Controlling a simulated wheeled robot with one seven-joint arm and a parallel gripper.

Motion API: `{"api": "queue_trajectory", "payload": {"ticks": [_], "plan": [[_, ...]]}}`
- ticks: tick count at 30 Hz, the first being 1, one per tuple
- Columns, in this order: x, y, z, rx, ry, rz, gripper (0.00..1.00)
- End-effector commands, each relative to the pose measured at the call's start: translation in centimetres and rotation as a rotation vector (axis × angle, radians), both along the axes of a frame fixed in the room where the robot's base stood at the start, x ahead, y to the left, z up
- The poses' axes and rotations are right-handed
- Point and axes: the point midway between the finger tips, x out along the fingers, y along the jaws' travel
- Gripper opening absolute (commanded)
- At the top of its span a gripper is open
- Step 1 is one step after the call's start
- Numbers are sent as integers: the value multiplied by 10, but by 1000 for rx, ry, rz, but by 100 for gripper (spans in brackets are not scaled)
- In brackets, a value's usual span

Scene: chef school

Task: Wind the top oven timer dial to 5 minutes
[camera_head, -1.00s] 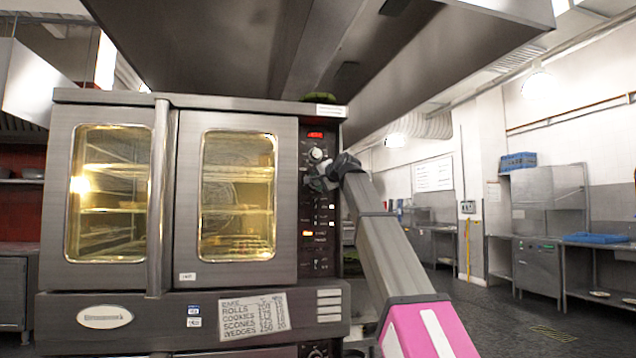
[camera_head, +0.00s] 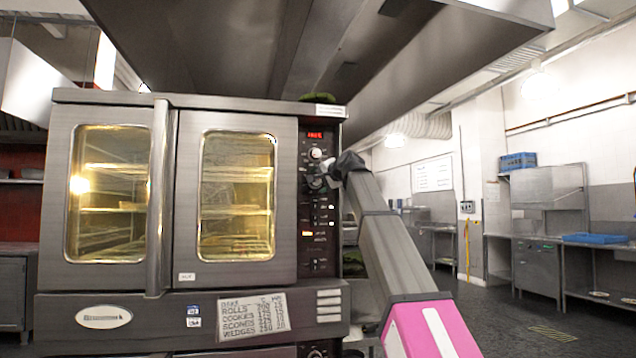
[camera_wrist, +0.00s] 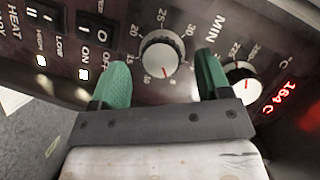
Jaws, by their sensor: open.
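The top oven timer dial (camera_wrist: 160,56) is a round knob with a pale face and a ring of minute numbers, next to the label MIN. A red mark on it points toward the lower edge of the wrist view; the exact number it meets is hard to read. My gripper (camera_wrist: 162,64) is open, with one green finger on each side of the dial. Gaps show between the fingers and the dial, and I see no contact. In the head view my gripper (camera_head: 318,182) is at the oven's control panel (camera_head: 319,215) and hides part of it.
A second dial (camera_wrist: 242,80) sits close beside the right finger, with a red display (camera_wrist: 284,98) reading about 164 C. Rocker switches (camera_wrist: 91,40) lie to the left. The oven (camera_head: 237,195) has two closed glass doors. A metal hood (camera_head: 300,50) hangs above.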

Motion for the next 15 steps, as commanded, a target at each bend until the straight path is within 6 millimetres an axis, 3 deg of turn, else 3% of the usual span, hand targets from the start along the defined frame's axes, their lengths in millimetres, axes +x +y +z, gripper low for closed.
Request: {"api": "queue_trajectory", "payload": {"ticks": [9, 15], "plan": [[-49, -35, 9, -1, -2, -2, 70], [-69, -50, 15, 0, 0, 0, 70]]}}
